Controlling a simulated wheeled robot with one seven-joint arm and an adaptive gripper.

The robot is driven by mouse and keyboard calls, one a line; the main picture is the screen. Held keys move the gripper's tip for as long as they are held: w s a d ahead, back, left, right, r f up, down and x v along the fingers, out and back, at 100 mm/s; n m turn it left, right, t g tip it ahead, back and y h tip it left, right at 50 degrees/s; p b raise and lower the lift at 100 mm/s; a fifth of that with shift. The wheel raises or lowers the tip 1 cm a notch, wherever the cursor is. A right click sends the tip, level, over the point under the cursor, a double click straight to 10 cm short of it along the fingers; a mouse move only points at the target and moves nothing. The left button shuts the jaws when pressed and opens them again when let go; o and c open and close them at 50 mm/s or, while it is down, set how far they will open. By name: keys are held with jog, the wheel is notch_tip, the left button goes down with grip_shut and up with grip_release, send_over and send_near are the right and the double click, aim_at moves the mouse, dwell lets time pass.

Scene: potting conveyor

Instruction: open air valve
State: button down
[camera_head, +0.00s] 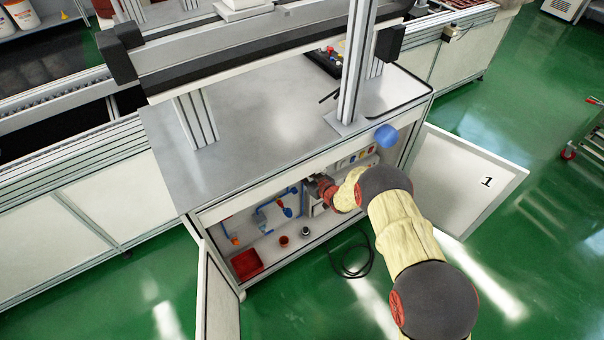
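Inside the open cabinet (202,213) under the workbench, blue air piping (262,218) runs along the back. A small valve with a blue part (287,211) and a red-orange part sits on the piping. Another small orange-and-blue fitting (235,240) is farther left. I cannot tell for sure which one is the air valve. My arm reaches in from the right, and my gripper (316,190) is inside the cabinet opening, to the right of the blue-handled valve and seemingly apart from it. Its fingers are too small and dark to show whether they are open.
The right door (463,180), marked 1, and left door (220,300) stand open. A red box (246,264) and small cups (305,232) are on the cabinet floor. A black cable (352,268) lies coiled in front.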

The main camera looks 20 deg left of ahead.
jog(key=shift+d, duration=0.1)
jog(key=c, duration=1.8)
grip_release()
jog(key=shift+c, duration=0.2)
jog(key=v, duration=1.2)
